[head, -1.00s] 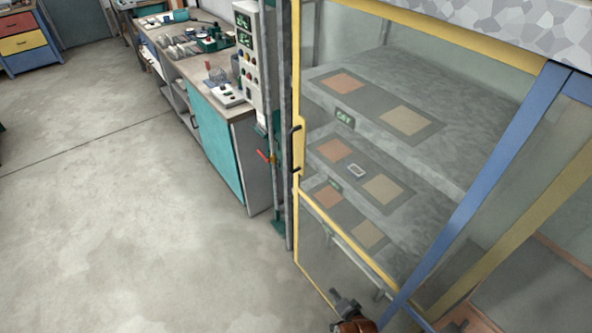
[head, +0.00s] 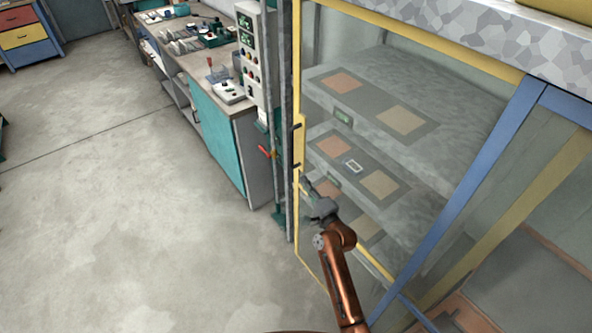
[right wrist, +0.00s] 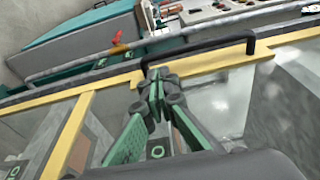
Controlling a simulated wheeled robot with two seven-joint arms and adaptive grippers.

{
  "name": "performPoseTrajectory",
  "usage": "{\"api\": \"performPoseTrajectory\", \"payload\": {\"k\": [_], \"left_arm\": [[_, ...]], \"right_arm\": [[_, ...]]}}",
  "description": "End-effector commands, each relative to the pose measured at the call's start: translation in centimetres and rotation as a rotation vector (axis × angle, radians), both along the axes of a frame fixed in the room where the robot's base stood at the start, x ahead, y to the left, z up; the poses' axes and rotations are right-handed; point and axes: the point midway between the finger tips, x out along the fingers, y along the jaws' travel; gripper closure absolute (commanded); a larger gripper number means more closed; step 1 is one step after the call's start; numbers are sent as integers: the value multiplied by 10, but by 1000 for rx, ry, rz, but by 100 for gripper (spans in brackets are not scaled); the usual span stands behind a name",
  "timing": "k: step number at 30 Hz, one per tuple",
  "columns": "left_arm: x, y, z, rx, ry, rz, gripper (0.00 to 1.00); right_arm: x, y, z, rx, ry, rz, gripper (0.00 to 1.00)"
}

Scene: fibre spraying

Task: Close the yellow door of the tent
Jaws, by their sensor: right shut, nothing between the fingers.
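The tent's yellow door (head: 301,95) has a yellow frame around a clear panel. Its free edge, with a black handle (head: 297,148), stands beside the grey upright post (head: 284,90); I cannot tell whether it is fully shut. My right gripper (head: 306,184) is in front of the panel, close to the door's free edge and just below the handle. In the right wrist view, the gripper's green and grey fingers (right wrist: 160,73) are together and empty. Their tips are at the yellow frame (right wrist: 110,88), near one end of the black handle (right wrist: 200,48). My left gripper is not in view.
Behind the panel are grey shelves with orange and tan squares (head: 341,82). A control panel (head: 250,50) and a teal workbench (head: 213,135) stand left of the door. A red-handled valve (head: 267,152) is by the post. The floor (head: 130,220) at left is clear.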

Motion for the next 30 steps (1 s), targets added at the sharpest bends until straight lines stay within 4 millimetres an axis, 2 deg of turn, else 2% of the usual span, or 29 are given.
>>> {"api": "performPoseTrajectory", "payload": {"k": [6,12,18,26,30], "left_arm": [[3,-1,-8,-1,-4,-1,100],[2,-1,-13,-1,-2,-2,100],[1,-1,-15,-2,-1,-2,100],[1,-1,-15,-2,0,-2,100],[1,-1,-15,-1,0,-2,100]], "right_arm": [[40,19,-1,0,1,1,100],[63,30,-2,-2,1,1,100],[72,33,-1,-1,0,0,100],[72,33,-1,-1,0,0,100],[75,28,0,-1,0,-9,100]]}}
